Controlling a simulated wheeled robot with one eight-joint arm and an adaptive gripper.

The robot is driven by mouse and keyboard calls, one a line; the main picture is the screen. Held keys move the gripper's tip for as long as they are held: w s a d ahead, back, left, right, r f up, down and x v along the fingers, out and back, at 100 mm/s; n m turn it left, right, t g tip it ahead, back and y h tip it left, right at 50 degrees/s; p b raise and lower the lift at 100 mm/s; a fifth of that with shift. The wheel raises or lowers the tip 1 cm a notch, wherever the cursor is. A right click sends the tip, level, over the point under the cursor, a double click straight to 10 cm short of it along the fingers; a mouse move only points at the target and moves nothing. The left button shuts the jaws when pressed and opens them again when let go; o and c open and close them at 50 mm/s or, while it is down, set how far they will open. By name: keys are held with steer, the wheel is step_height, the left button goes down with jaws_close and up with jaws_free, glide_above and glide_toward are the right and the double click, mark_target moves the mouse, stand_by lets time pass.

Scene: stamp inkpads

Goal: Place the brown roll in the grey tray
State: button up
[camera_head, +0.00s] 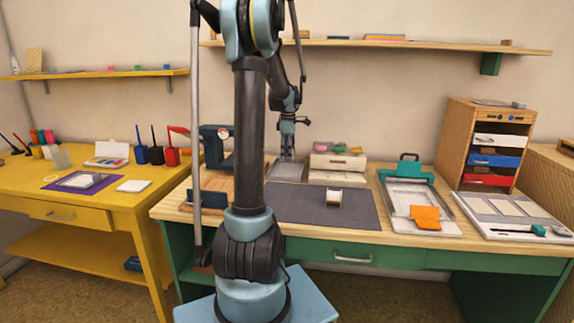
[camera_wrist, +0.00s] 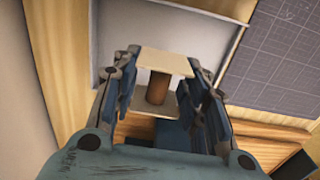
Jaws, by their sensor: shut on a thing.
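The brown roll (camera_wrist: 157,88) has a brown core between two square cream end plates. My gripper (camera_wrist: 165,72) is shut on it, with a finger on each side in the wrist view. In the head view my gripper (camera_head: 288,150) hangs over the grey tray (camera_head: 290,172) at the back of the green desk. The roll is hard to make out there. The tray also shows in the wrist view (camera_wrist: 135,28), beyond the roll. I cannot tell the exact height of the roll above the tray.
A pale spool (camera_head: 334,197) stands on the dark grey mat (camera_head: 300,212). Cream boxes (camera_head: 338,162) stand right of the tray and a dark device (camera_head: 214,145) stands left. A clear-topped tray (camera_head: 405,195) and a wooden drawer cabinet (camera_head: 460,140) are farther right.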

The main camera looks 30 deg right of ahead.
mark_target(288, 169)
steer(key=shift+s+d+f, duration=0.1)
steer(key=shift+f, duration=2.1)
steer(key=o, duration=0.9)
steer(key=shift+f, duration=0.1)
step_height(288, 169, up, 12)
steer(key=shift+r, duration=0.15)
